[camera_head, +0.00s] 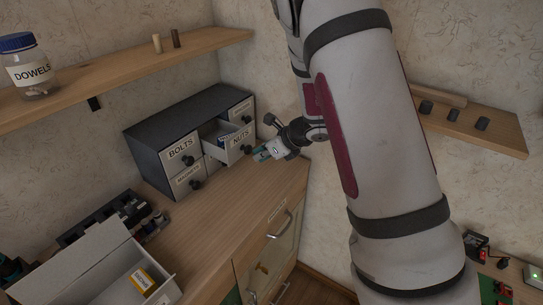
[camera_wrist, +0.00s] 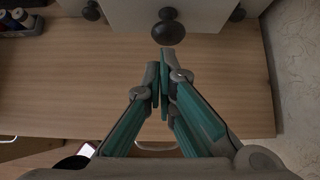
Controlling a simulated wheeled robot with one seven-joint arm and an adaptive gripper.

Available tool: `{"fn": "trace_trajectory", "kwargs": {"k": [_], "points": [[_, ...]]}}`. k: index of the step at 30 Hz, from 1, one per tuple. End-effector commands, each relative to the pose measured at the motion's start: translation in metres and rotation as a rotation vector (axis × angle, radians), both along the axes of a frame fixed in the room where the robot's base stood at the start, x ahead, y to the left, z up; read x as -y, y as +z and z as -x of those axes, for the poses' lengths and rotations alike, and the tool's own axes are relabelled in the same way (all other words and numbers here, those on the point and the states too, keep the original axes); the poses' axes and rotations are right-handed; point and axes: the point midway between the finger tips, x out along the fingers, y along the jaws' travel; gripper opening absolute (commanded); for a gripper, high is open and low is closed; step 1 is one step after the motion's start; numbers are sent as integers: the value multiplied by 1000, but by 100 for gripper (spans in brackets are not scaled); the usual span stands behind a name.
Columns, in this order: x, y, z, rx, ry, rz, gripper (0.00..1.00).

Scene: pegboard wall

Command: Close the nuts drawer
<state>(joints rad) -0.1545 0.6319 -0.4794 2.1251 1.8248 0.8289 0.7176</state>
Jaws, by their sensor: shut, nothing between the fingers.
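The nuts drawer (camera_head: 238,144) is labelled NUTS and sticks out of the dark drawer cabinet (camera_head: 154,122) on the wooden worktop. Something blue shows inside it. Its dark round knob (camera_wrist: 168,28) is just ahead of my fingertips in the wrist view, with part of the pale drawer front behind it. My gripper (camera_head: 262,155) is shut and empty, just in front of the drawer at its right. In the wrist view my gripper (camera_wrist: 160,62) has its teal fingers together, apart from or barely short of the knob; I cannot tell if they touch.
The bolts drawer (camera_head: 180,149) and magnets drawer (camera_head: 189,179) sit flush at the left. An open white box (camera_head: 110,265) stands at the worktop's front left. A shelf (camera_head: 120,75) with a dowels jar (camera_head: 29,66) hangs above. The worktop before the cabinet is clear.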

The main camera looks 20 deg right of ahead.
Motion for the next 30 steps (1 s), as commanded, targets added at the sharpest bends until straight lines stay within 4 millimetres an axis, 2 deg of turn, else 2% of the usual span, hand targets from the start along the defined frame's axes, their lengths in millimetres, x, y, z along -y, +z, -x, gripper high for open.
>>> {"fn": "trace_trajectory", "kwargs": {"k": [14, 17, 27, 30], "points": [[-5, 0, -7, 0, -1, -1, 0], [-9, -1, -13, 0, 1, 0, 0], [-56, -4, -81, 2, 4, 2, 0], [-67, -3, -94, 1, 2, 2, 0]]}}
